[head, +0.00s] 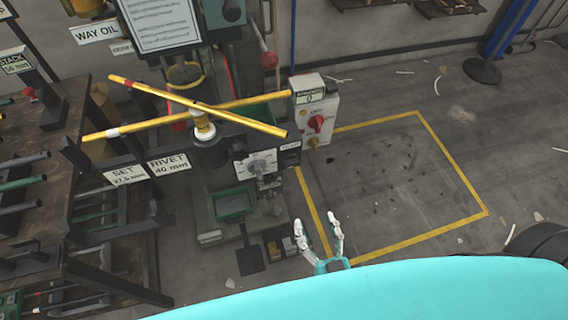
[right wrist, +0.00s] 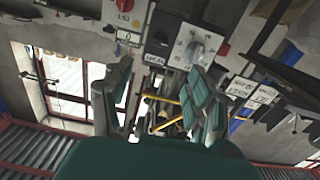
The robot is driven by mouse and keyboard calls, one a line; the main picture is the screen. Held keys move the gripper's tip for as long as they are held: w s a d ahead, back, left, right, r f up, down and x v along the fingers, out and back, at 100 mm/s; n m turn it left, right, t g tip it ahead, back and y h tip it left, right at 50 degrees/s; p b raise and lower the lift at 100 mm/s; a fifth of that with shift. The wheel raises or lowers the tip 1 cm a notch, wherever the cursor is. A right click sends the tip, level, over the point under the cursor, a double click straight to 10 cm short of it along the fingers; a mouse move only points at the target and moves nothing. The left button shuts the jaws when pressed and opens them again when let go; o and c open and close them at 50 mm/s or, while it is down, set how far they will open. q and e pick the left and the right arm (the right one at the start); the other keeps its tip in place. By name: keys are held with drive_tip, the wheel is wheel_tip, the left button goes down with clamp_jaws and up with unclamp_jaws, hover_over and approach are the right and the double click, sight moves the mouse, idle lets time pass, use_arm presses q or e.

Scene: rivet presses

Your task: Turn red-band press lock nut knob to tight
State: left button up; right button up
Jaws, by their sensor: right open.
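The press stands at centre left in the head view, with long yellow crossed bars (head: 200,105) on top carrying red and white bands. A pale dial plate with a grey knob (head: 258,165) sits on its front; I take this as the lock nut knob. The plate and knob also show in the right wrist view (right wrist: 197,47), beyond my fingers. Its pointer setting is too small to read. My right gripper (head: 318,232) is open and empty, below and right of the knob, apart from it. It also shows in the right wrist view (right wrist: 160,100). My left gripper is out of view.
A control box (head: 315,110) with a red knob stands right of the press. SET and RIVET signs (head: 147,170) hang left, beside a dark rack with bars (head: 110,275). A green tray (head: 233,204) sits low on the press. The yellow-outlined floor (head: 395,180) is mostly clear.

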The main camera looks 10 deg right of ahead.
sight(293, 166)
drive_tip(key=w, duration=1)
drive_tip(key=w+p, duration=0.1)
drive_tip(key=w, duration=0.4)
drive_tip(key=shift+a, duration=0.25)
drive_tip(key=shift+w, duration=0.7)
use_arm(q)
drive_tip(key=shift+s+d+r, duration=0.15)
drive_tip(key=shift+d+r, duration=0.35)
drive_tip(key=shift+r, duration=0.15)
use_arm(e)
drive_tip(key=shift+c, duration=0.4)
drive_tip(key=c, duration=1.1)
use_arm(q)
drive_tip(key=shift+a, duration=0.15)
use_arm(e)
drive_tip(key=shift+o, duration=0.2)
